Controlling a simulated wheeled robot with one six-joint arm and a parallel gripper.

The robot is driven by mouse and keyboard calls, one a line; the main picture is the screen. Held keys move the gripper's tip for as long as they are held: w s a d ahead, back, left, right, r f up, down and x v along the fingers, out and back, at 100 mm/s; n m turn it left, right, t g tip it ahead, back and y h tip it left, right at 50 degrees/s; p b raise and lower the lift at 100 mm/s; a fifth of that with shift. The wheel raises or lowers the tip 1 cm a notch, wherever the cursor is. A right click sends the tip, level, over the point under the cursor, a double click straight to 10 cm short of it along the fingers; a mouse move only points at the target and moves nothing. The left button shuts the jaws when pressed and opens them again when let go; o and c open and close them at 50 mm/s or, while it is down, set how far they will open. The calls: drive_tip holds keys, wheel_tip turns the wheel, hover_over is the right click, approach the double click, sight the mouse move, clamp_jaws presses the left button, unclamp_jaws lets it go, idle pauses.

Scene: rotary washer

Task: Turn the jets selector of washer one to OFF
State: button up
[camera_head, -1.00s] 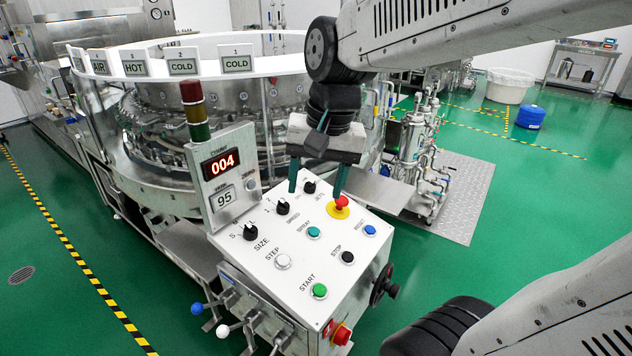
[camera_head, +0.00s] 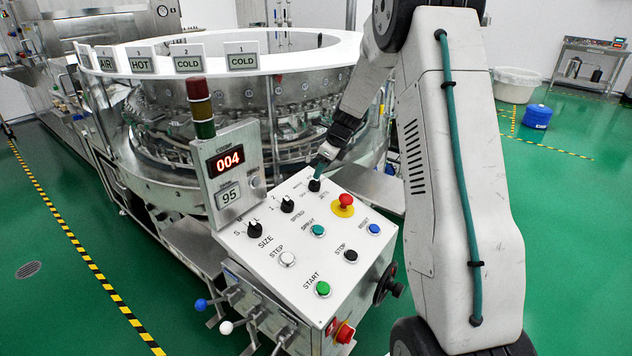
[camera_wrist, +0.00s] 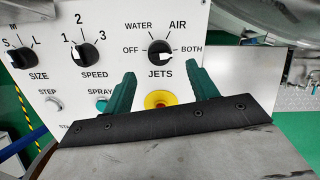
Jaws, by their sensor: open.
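The jets selector is a black knob (camera_wrist: 159,53) on the white sloped panel, marked OFF, WATER, AIR and BOTH. Its white mark appears on the knob's right side, toward BOTH. In the head view the knob (camera_head: 314,185) is at the panel's far edge. My gripper (camera_wrist: 161,72) is open, with its two green fingers apart. In the wrist view the knob shows between and just past the fingertips; I cannot tell whether they touch it. In the head view my gripper (camera_head: 320,165) is at the knob, partly hidden by my arm.
The speed knob (camera_wrist: 86,55) and size knob (camera_wrist: 20,56) are to the left. A red emergency button (camera_head: 344,200) on a yellow base sits close to the jets knob. The washer drum (camera_head: 215,95) stands behind the panel (camera_head: 262,262).

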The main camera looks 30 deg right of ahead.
sight(316, 181)
drive_tip(key=x, duration=0.7)
drive_tip(key=c, duration=1)
